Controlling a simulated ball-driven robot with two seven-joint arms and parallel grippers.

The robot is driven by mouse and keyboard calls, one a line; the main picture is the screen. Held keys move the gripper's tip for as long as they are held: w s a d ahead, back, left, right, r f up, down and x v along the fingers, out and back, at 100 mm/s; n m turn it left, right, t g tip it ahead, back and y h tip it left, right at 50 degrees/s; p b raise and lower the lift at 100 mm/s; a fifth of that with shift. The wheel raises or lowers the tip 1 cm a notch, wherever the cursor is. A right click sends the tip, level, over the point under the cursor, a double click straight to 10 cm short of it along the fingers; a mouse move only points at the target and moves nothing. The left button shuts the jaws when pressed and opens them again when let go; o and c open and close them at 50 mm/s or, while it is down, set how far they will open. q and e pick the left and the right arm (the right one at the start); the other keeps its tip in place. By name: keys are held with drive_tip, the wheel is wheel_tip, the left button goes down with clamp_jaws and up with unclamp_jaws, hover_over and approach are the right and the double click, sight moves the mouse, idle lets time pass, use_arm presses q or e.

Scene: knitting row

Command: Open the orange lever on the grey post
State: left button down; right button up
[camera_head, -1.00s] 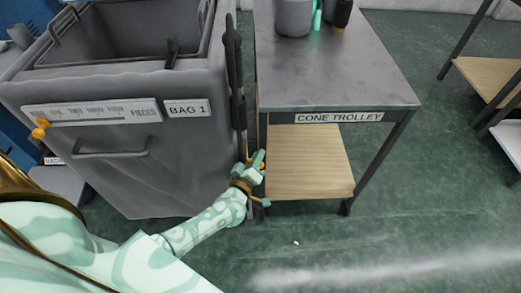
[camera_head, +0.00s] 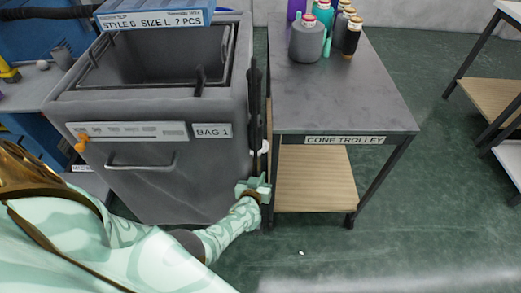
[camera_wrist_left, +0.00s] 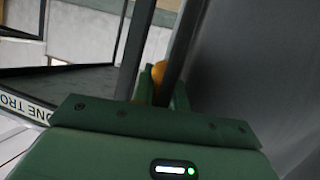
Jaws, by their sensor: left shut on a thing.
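The orange lever shows as a small rounded orange end (camera_wrist_left: 158,70) in the wrist view, between my left gripper's fingers. The rest of it is hidden by the gripper and the post. A dark grey upright post (camera_wrist_left: 182,45) runs right beside it. In the head view a dark upright (camera_head: 256,100) stands in the gap between the grey bin and the trolley. My left gripper (camera_head: 256,187) is low in that gap, by the trolley's near left leg. It also shows in the wrist view (camera_wrist_left: 161,88), shut on the orange lever. My right gripper is not in view.
The cone trolley (camera_head: 385,108) stands close on the right, with yarn cones (camera_head: 307,42) on top. Open green floor lies in front.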

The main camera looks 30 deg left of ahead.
use_arm(q)
drive_tip(key=shift+s+a+f+m, duration=0.1)
drive_tip(key=shift+s+m, duration=0.05)
drive_tip(key=shift+m, duration=0.15)
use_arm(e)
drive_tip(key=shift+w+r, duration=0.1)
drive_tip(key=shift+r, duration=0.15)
use_arm(q)
drive_tip(key=c, duration=1.4)
unclamp_jaws()
drive_tip(key=shift+a, duration=0.1)
drive_tip(key=shift+p, duration=0.3)
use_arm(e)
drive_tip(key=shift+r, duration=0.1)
